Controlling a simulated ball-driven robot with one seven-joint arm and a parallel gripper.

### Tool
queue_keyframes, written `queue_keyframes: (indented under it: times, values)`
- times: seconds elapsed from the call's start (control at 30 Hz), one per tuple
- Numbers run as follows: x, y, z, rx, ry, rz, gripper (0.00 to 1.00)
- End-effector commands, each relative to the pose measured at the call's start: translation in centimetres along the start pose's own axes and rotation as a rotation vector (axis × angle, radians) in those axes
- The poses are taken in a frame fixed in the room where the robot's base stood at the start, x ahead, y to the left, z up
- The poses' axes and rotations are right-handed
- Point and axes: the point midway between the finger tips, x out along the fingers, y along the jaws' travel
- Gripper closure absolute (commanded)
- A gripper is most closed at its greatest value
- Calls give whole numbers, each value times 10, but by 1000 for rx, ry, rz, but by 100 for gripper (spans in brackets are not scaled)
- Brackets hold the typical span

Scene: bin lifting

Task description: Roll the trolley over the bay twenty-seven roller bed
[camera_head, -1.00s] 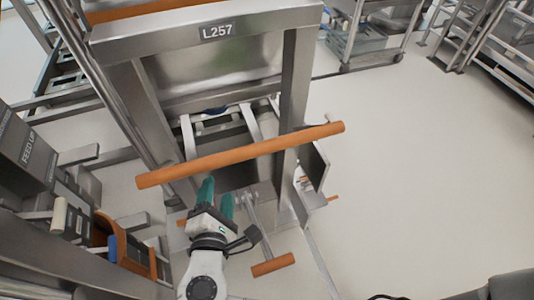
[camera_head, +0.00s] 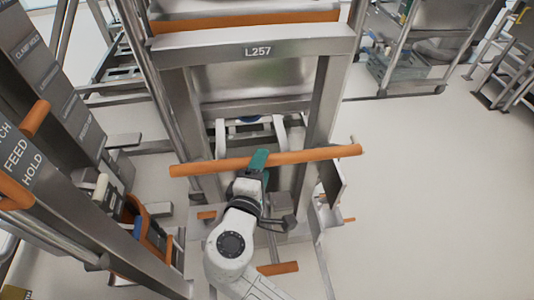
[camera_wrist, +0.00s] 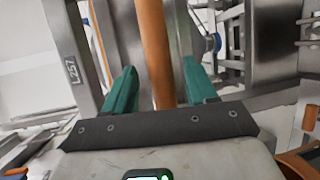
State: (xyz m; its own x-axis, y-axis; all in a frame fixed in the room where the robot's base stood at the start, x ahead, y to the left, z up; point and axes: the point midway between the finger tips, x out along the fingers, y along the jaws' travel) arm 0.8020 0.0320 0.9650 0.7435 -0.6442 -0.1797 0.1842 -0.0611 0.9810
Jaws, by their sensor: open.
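A steel frame marked L257 (camera_head: 318,100) stands ahead of me, likely the trolley. A long orange bar (camera_head: 318,154) runs across its front, slightly tilted. My gripper (camera_head: 258,160) is at this bar near its middle, green fingers open. In the wrist view the bar (camera_wrist: 152,30) passes between the two open fingers of my gripper (camera_wrist: 159,70); I cannot tell whether either touches it. The L257 plate also shows in the wrist view (camera_wrist: 72,68). I see no bay twenty-seven sign, and cannot pick out the roller bed for certain.
A control column with FEED and HOLD lettering (camera_head: 25,165) and orange handles stands close on the left. A short orange pedal-like bar (camera_head: 278,268) is low in front. A wheeled rack (camera_head: 405,60) stands at the back right. The floor on the right (camera_head: 430,190) is clear.

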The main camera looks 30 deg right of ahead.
Motion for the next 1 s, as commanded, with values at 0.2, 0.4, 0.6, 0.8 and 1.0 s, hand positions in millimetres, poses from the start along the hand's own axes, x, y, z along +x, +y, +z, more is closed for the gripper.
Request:
queue_keyframes:
  times: [0.2, 0.4, 0.6, 0.8, 1.0]
  values:
    - [32, 1, 0, -2, -2, 0, 43]
    - [45, 0, 0, -2, 0, -1, 43]
    - [46, 0, 0, -2, 1, -1, 43]
    - [46, 0, 0, -2, 1, -1, 55]
    - [46, 0, 0, -2, 0, -1, 74]
